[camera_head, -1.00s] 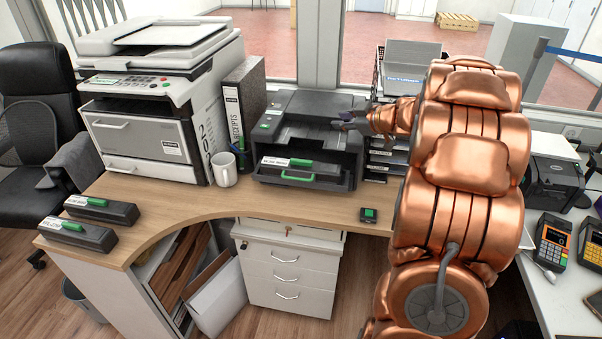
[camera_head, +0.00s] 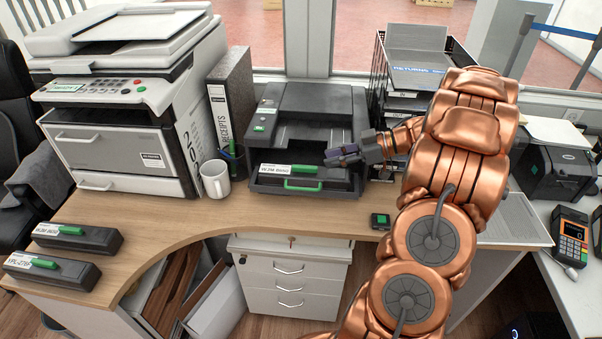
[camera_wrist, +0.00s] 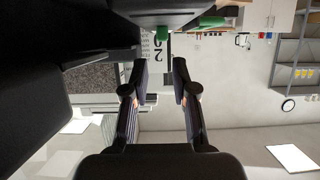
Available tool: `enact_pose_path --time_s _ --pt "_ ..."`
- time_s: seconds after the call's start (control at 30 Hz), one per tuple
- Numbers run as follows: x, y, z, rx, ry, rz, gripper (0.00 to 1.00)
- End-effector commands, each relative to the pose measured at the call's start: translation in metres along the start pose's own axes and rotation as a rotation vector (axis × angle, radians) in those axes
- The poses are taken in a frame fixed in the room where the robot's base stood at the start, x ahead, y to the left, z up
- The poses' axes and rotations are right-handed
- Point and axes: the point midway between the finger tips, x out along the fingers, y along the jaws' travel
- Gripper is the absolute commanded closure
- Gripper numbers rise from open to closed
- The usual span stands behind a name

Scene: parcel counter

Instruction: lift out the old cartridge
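The black printer (camera_head: 318,104) stands open at the front, in the middle of the desk. The old cartridge (camera_head: 337,179), black with a white label and a green handle (camera_head: 303,185), lies in its front opening. My gripper (camera_head: 331,158) is at the right part of the opening, close above the cartridge's right end; I cannot tell whether they touch. In the wrist view my gripper (camera_wrist: 158,80) has its two fingers apart with nothing between them. Dark bodies with green parts (camera_wrist: 205,22) fill the upper left there; which parts they are is unclear.
Two similar cartridges (camera_head: 95,239) (camera_head: 52,277) lie at the desk's left end. A white mug (camera_head: 215,182), a receipts binder (camera_head: 231,90) and a large copier (camera_head: 120,110) stand left of the printer. A black rack (camera_head: 378,80) stands close on the right. The desk front is mostly clear.

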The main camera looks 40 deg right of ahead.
Motion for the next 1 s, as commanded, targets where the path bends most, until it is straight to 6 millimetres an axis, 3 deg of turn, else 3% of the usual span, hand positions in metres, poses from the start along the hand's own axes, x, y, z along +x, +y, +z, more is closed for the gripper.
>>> enact_pose_path --time_s 0.7,1.0 --pt "0.061 -0.003 0.004 -0.001 0.001 0.002 0.73" --pt "0.065 -0.003 0.006 -0.001 -0.002 0.003 0.73"
